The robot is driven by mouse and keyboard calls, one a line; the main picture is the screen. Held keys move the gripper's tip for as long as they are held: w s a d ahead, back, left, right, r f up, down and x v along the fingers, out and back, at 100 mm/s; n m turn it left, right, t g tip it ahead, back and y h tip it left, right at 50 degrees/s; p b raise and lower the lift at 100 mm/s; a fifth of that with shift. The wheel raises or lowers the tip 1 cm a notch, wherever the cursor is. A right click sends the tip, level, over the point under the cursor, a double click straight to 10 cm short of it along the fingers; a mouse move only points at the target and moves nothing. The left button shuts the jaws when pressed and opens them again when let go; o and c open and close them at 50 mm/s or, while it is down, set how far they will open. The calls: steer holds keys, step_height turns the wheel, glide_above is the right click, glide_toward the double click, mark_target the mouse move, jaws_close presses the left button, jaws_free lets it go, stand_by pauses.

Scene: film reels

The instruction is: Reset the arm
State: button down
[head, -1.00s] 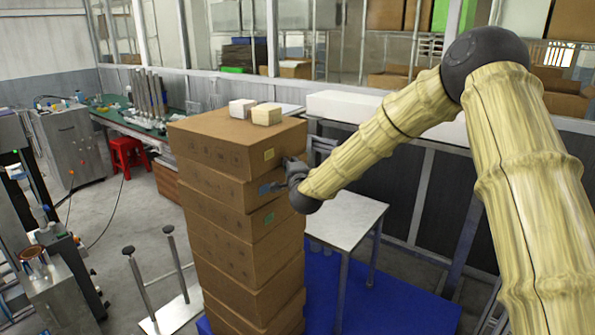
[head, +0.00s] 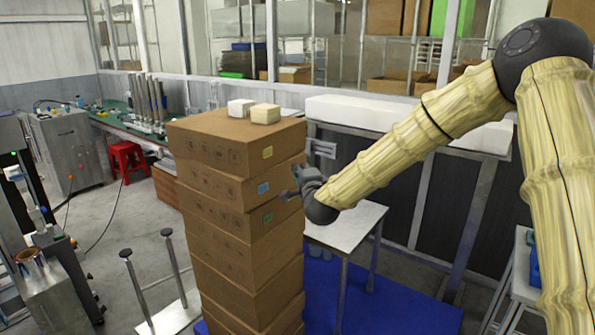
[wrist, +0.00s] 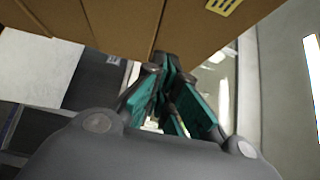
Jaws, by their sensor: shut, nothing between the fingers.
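My gripper (head: 290,194) is at the end of my tan, bamboo-textured arm, at the right side of a tall stack of brown cardboard boxes (head: 245,225). It sits near the level of the upper boxes; whether it touches them I cannot tell. In the wrist view my gripper (wrist: 172,118) has its teal-sided fingers drawn together with nothing held. The brown box side (wrist: 110,22) fills the top of that view, close beyond the fingertips.
Two small blocks, one white (head: 240,108) and one cream (head: 265,113), lie on the stack. A small white table (head: 345,225) stands behind my gripper on blue flooring (head: 400,300). A long white box (head: 350,112) lies farther back. A red stool (head: 127,160) is at left.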

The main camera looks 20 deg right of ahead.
steer(key=s+b, duration=0.1)
steer(key=s, duration=0.4)
steer(key=s+a+f+n+g+y, duration=0.1)
steer(key=s+a+f+n+g, duration=0.15)
steer(key=s+f, duration=0.75)
steer(key=s+a+f+n+g, duration=0.1)
steer(key=s+f+n+g, duration=0.25)
steer(key=f, duration=1.25)
steer(key=s+a+f+n+g+y, duration=0.1)
steer(key=s+f+n+g, duration=0.25)
steer(key=s+f, duration=0.65)
steer(key=s+d+f+n+g, duration=0.1)
steer(key=s+f+n+g, duration=0.1)
steer(key=s+f, duration=0.4)
steer(key=s+d+f+n+g, duration=0.1)
steer(key=s+f+n+g, duration=0.2)
steer(key=s+f, duration=0.4)
steer(key=s+d+f+n+g+h, duration=0.1)
steer(key=s+f+n+g, duration=0.2)
steer(key=s, duration=1.6)
step_height(320, 180, down, 4)
steer(key=shift+s+d+r+n, duration=0.2)
steer(key=shift+s+n, duration=0.15)
